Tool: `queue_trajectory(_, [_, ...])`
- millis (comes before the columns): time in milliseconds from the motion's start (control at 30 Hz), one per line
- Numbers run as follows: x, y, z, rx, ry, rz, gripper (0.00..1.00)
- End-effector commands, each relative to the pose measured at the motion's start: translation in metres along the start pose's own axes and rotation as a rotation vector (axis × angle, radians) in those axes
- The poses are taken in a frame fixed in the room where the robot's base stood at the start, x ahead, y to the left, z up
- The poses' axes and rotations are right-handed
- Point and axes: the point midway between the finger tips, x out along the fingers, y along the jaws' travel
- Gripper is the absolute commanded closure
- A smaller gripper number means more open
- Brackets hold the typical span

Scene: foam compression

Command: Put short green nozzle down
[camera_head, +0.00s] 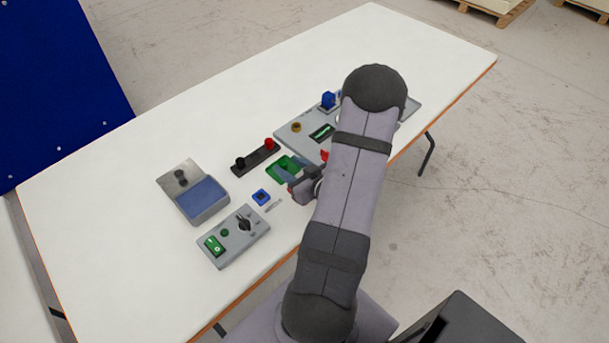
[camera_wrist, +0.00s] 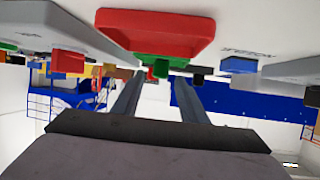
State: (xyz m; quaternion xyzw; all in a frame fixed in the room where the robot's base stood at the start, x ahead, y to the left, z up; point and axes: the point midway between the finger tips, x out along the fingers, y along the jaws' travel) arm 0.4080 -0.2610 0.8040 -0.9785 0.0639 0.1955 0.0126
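The short green nozzle (camera_wrist: 160,69) appears as a small dark green piece between the tips of my gripper (camera_wrist: 158,80) in the wrist view, which is upside down. The fingers stand apart, with gaps on both sides of the nozzle. In the head view my gripper (camera_head: 289,178) is low beside a green square tray (camera_head: 284,160). That tray also shows behind a red tray (camera_wrist: 155,28) in the wrist view. In the head view my arm hides most of the red tray (camera_head: 324,155). I cannot tell whether the nozzle touches the green tray.
A black holder (camera_head: 254,161) with black and red pieces stands behind the green tray. A blue square piece (camera_head: 261,197), a grey switch box (camera_head: 233,240) and a blue-topped scale (camera_head: 203,197) are to the left. A grey panel (camera_head: 291,134) lies behind my arm. The table's left side is clear.

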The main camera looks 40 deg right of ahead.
Motion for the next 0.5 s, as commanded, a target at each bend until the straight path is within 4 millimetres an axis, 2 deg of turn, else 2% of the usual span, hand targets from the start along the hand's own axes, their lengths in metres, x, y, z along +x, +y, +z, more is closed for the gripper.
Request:
queue_trajectory(33, [-0.011, 0.002, 0.0, 0.001, 0.001, 0.007, 0.61])
queue_trajectory(200, [-0.042, 0.002, 0.0, 0.002, 0.001, 0.006, 0.61])
queue_trajectory(500, [-0.074, 0.001, 0.0, 0.001, 0.001, 0.002, 0.61])
